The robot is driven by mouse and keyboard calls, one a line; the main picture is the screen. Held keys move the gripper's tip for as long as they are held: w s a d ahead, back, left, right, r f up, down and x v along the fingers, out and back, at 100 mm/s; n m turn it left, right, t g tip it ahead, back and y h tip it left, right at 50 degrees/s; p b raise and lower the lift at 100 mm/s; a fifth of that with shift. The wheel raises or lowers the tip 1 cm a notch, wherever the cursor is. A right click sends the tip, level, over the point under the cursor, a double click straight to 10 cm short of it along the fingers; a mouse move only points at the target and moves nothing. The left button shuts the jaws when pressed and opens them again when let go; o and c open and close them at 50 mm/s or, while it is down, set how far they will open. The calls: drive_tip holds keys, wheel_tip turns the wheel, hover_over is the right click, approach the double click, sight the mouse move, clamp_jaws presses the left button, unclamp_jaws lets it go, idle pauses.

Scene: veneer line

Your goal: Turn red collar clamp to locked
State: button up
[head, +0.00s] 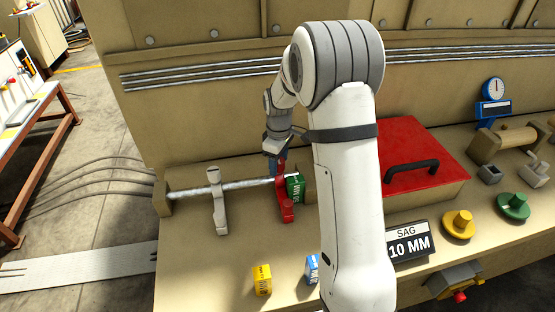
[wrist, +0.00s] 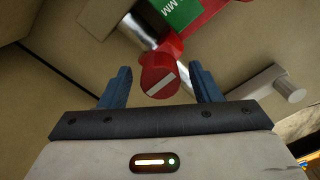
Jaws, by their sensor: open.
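The red collar clamp (head: 285,192) sits on a horizontal metal rod (head: 245,186) in the head view. In the wrist view its round red knob (wrist: 162,78), with a white line across its face, lies between my two blue fingers. My gripper (wrist: 162,88) is open, with a gap on each side of the knob. In the head view my gripper (head: 276,160) is at the upper end of the clamp and partly hides it. A green block with MM lettering (head: 295,188) is just right of the clamp; it also shows in the wrist view (wrist: 180,12).
A pale grey clamp (head: 217,203) is on the rod to the left. A yellow block (head: 262,280) and a blue block (head: 312,268) stand in front. A red lid with a black handle (head: 425,150) and a SAG 10 MM sign (head: 409,240) are to the right.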

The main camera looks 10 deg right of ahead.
drive_tip(key=c, duration=0.9)
drive_tip(key=shift+a, duration=0.15)
drive_tip(key=shift+c, duration=0.5)
